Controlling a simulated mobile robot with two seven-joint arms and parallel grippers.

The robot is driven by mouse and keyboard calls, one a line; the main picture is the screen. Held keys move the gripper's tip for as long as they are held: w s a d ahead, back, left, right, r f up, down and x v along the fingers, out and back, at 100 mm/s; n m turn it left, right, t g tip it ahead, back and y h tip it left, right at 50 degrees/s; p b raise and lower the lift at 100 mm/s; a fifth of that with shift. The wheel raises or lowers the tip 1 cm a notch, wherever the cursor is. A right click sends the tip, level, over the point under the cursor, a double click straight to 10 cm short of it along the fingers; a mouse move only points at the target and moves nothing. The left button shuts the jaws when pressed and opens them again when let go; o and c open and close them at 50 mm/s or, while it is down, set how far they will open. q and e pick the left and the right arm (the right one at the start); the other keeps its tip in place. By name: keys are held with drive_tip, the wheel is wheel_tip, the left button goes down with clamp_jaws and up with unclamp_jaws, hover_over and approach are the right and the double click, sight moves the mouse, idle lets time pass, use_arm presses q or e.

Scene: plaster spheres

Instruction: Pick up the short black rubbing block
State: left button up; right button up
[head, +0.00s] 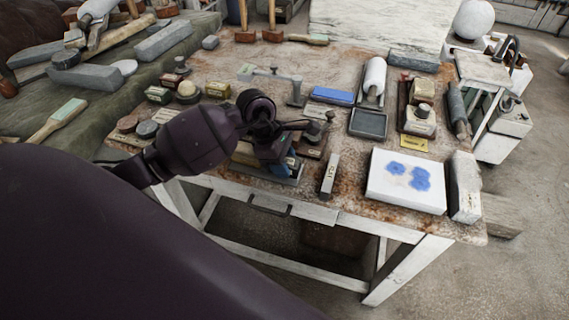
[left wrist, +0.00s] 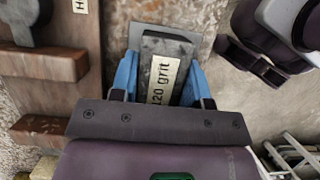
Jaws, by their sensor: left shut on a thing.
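The short black rubbing block (left wrist: 168,46) shows in the left wrist view, with a pale label reading "120 grit". My left gripper (left wrist: 162,80) has one blue fingertip on each side of the block and is shut on it. A grey plate (left wrist: 194,43) shows beneath and beyond the block; I cannot tell whether they touch. In the head view my left gripper (head: 287,166) is low over the front edge of the table, and the arm largely hides the block. My right gripper is not in view.
On the rusty table (head: 225,65), a small labelled grey block (head: 330,174) stands just right of the gripper. A white slab with blue patches (head: 407,181) lies farther right. A dark tray (head: 368,123) and a blue block (head: 332,96) lie behind. Several small boxes crowd the left.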

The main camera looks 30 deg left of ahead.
use_arm(q)
drive_tip(key=shift+c, duration=1.2)
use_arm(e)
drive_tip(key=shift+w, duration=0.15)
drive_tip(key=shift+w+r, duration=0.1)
use_arm(q)
drive_tip(key=shift+r, duration=0.3)
wheel_tip(320, 180, up, 20)
drive_tip(key=p, duration=0.1)
drive_tip(key=shift+f, duration=0.25)
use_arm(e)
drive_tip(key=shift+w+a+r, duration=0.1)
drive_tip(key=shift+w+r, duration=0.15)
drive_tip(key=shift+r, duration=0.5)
